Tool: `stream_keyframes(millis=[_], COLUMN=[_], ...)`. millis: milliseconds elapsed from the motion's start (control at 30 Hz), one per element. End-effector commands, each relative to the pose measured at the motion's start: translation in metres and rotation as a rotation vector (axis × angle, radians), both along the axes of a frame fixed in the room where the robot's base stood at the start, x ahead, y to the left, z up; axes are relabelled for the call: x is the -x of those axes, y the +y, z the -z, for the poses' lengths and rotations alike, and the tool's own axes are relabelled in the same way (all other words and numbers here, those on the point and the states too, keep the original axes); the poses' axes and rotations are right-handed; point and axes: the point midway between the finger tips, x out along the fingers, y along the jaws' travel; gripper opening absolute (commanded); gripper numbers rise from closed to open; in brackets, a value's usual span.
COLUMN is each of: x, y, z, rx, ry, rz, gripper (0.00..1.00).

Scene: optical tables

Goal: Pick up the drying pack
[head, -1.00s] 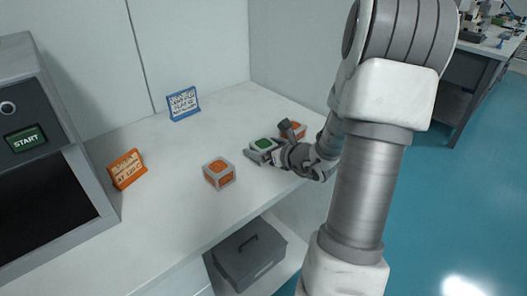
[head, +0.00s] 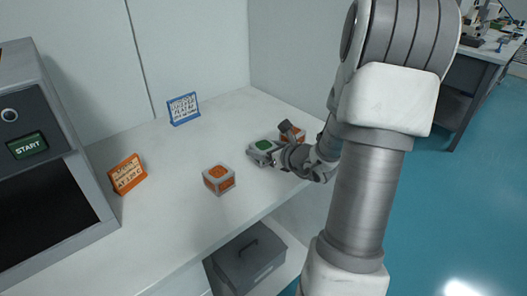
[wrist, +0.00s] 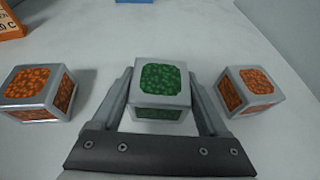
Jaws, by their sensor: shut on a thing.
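Three small grey-framed cube packs are on the white bench. One has green granules on top (head: 264,146) and shows centred in the wrist view (wrist: 161,82). The other two hold orange granules: one to its left (head: 218,179), also in the wrist view (wrist: 40,92), and one to its right (head: 291,134), also in the wrist view (wrist: 250,90). My gripper (wrist: 160,100) is shut on the green pack, a finger on each side. The pack looks level; I cannot tell whether it is clear of the bench.
An orange sign (head: 127,174) and a blue sign (head: 183,109) stand on the bench (head: 150,225). A grey oven-like machine with a START button (head: 28,145) is at left. A grey box (head: 248,260) sits below the bench. The right wall is close behind the packs.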

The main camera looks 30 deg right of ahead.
Motion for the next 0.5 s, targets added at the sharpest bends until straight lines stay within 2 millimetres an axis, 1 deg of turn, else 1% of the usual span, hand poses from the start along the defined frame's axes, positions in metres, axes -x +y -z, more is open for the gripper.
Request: stream_keyframes(millis=[33,133,300,500], x=[-0.001,-0.001,0.029,0.061], y=[0.0,0.0,-0.026,-0.052], z=[-0.012,-0.034,-0.055,-0.078], rx=[0.004,0.007,0.005,0.004], ry=[-0.003,-0.004,-0.002,-0.002], rz=[-0.002,-0.002,0.004,0.004], gripper=[0.13,0.13,0.13,0.13])
